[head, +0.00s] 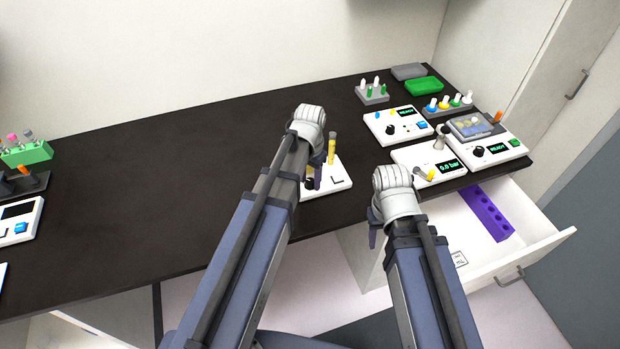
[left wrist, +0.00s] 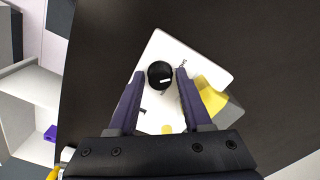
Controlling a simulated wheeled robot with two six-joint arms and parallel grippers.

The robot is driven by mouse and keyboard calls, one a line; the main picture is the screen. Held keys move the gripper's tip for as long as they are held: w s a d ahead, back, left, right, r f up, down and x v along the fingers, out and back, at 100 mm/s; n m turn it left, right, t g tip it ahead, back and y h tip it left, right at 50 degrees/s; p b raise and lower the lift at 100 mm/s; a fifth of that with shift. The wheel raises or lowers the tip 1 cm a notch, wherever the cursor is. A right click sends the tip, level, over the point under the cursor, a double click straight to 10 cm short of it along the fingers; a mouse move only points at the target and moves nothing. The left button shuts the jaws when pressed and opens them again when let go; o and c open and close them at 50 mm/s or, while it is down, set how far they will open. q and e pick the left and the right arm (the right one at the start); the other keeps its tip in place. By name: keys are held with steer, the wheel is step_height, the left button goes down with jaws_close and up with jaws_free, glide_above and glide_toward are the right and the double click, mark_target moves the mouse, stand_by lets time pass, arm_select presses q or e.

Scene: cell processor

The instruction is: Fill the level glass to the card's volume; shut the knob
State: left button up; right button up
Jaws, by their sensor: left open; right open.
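The level glass (head: 331,150) stands upright on a white base (head: 341,178), with yellow showing in it and a grey cap. A yellow and grey upright part, seemingly the glass, shows in the left wrist view (left wrist: 209,97). The black knob (left wrist: 160,74) has a white mark and sits on the same base. My left gripper (head: 316,182) is over the base, open, with its fingers on either side of the knob; contact cannot be told. My right gripper (head: 374,232) is open and empty near the table's front edge. A small printed card (head: 459,259) lies in the open drawer; its number is unreadable.
White devices with displays (head: 399,125) and a gauge box reading 0.0 bar (head: 430,164) stand at the right. The open drawer (head: 535,242) holds a purple rack (head: 487,213). A green rack (head: 27,153) is at far left. The table's middle is clear.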

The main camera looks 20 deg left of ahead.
mark_target(310, 180)
arm_select(q)
steer(key=shift+r, duration=0.1)
step_height(310, 180, up, 8)
steer(key=p, duration=0.8)
steer(key=shift+f, duration=0.2)
steer(key=s+d+f+y+b, duration=0.1)
steer(key=s+d+f+b, duration=0.3)
steer(key=s+d, duration=0.6)
steer(key=s, duration=0.4)
steer(key=shift+s+d, duration=0.25)
steer(key=shift+d, duration=0.1)
